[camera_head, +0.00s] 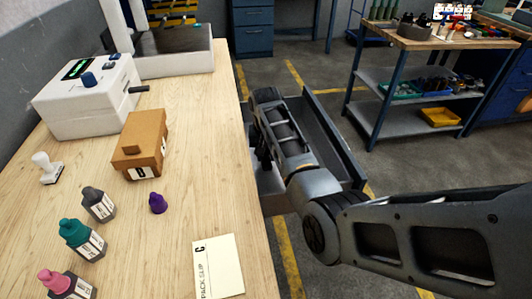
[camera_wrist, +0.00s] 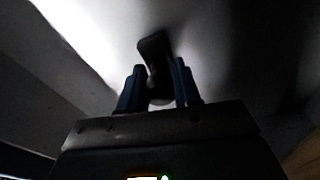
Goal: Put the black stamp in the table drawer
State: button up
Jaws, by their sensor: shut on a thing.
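The table drawer (camera_head: 346,150) is pulled open at the right side of the wooden table. My gripper reaches down into it, and its fingers are mostly hidden by my arm and the table edge in the head view. In the wrist view my gripper (camera_wrist: 158,80) is shut on a dark object, the black stamp (camera_wrist: 153,48), which stands out beyond the blue fingers. Pale drawer surfaces surround it there. The picture is too dark to tell whether the stamp touches the drawer bottom.
On the table (camera_head: 200,150) are a white-handled stamp (camera_head: 47,168), a cardboard box (camera_head: 141,146), several ink bottles (camera_head: 82,240), a purple cap (camera_head: 157,203), a pack slip (camera_head: 218,267) and a white machine (camera_head: 88,97). A shelved cart (camera_head: 415,90) stands beyond open floor.

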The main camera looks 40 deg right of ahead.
aim_at(266, 153)
jog(key=o, duration=0.4)
jog(key=shift+f, duration=0.1)
jog(key=o, duration=0.5)
jog(key=shift+c, duration=0.2)
notch_tip(266, 153, up, 12)
jog(key=a, duration=0.1)
jog(key=shift+s, duration=0.45)
